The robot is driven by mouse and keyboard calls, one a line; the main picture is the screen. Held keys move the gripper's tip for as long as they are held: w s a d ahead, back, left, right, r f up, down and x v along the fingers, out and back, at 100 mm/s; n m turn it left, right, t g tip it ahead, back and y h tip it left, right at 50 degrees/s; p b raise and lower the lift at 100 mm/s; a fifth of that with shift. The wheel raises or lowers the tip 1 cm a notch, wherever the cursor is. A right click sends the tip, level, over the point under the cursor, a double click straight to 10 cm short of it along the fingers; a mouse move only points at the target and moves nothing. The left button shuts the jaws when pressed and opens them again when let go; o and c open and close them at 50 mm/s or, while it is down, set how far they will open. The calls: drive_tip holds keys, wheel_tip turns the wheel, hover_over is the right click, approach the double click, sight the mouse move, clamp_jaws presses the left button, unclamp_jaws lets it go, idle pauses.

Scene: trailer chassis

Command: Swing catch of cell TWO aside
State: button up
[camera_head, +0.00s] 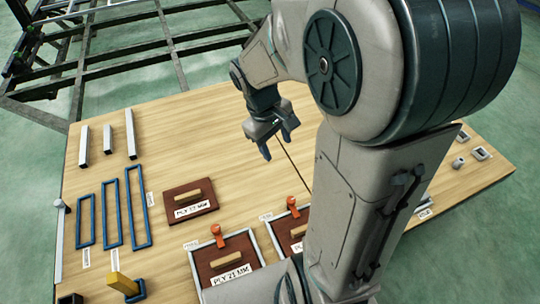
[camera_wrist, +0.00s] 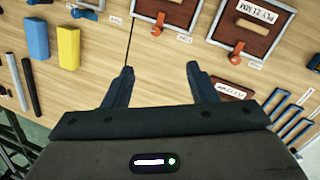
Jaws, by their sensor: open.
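Two framed cells with dark brown plates lie at the table's near edge, each with an orange catch at its far rim. The left cell (camera_head: 193,268) has a plate marked PLY 21 MM (camera_head: 232,278) and a catch (camera_head: 217,235); this catch also shows in the wrist view (camera_wrist: 236,50). The right cell's catch (camera_head: 293,205) also shows in the wrist view (camera_wrist: 158,22); my arm hides part of this cell. Small tags beside the cells are too small to read. My gripper (camera_head: 277,147) is open and empty above the table, beyond both catches; its fingers also show in the wrist view (camera_wrist: 160,75).
A loose brown ply plate (camera_head: 190,201) lies left of my gripper. Blue frames (camera_head: 111,214) and grey bars (camera_head: 107,139) lie at the left. A yellow block (camera_wrist: 68,48) and a blue block (camera_wrist: 37,40) stand to one side. A dark chassis frame (camera_head: 85,45) stands behind the table.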

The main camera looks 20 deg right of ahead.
sight(291, 199)
drive_tip(key=w+d+f+n+g+b, duration=0.1)
drive_tip(key=w+d+f+n+b, duration=0.3)
drive_tip(key=f, duration=0.7)
drive_tip(key=w+a+f+n+g+b, duration=0.1)
drive_tip(key=w+f+b, duration=0.2)
drive_tip(key=f+b, duration=0.55)
drive_tip(key=shift+g+h, duration=0.3)
drive_tip(key=shift+h, duration=0.2)
drive_tip(key=x, duration=0.5)
drive_tip(key=b+x, duration=0.1)
drive_tip(key=x, duration=1)
drive_tip(key=shift+w+a+f+b, duration=0.15)
drive_tip(key=shift+w+f+b, duration=0.15)
drive_tip(key=shift+f+b, duration=0.1)
drive_tip(key=shift+c, duration=0.2)
drive_tip(key=shift+r, duration=0.1)
drive_tip(key=c, duration=0.9)
